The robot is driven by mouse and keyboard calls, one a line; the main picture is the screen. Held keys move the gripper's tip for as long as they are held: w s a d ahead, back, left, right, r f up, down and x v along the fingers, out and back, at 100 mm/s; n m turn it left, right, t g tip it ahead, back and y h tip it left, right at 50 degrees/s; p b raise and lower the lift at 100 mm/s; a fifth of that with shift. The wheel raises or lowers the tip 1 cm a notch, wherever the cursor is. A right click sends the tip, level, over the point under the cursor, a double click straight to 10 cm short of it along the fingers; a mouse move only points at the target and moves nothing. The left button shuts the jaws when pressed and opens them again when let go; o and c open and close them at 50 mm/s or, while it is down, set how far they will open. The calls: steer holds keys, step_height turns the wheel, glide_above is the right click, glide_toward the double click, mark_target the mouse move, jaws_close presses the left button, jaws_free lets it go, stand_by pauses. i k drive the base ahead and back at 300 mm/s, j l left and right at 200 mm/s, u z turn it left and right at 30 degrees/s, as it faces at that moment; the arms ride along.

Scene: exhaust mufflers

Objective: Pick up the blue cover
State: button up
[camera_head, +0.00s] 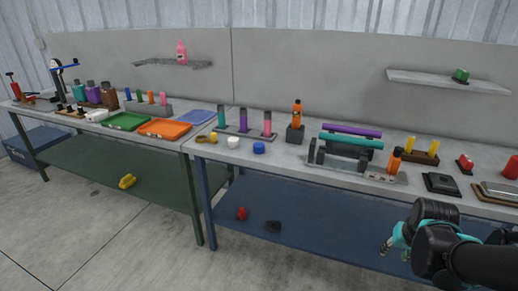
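The blue cover (259,148) is a small round cap standing on the near part of the right workbench top, just right of a white cap (233,142). Nothing touches it that I can see. My gripper (388,248) is at the lower right, in front of the bench and well to the right of the cover. Its fingertips show small beside the teal and black arm parts, and they are too small to tell open from shut. Nothing is visibly held.
A rack of coloured cylinders (243,131) and an orange bottle in a dark holder (296,124) stand behind the cover. Purple and teal tubes (352,136) lie on a stand to the right. The blue lower shelf (320,215) is below.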

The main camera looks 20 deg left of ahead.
mark_target(258, 147)
steer(key=u, duration=1.3)
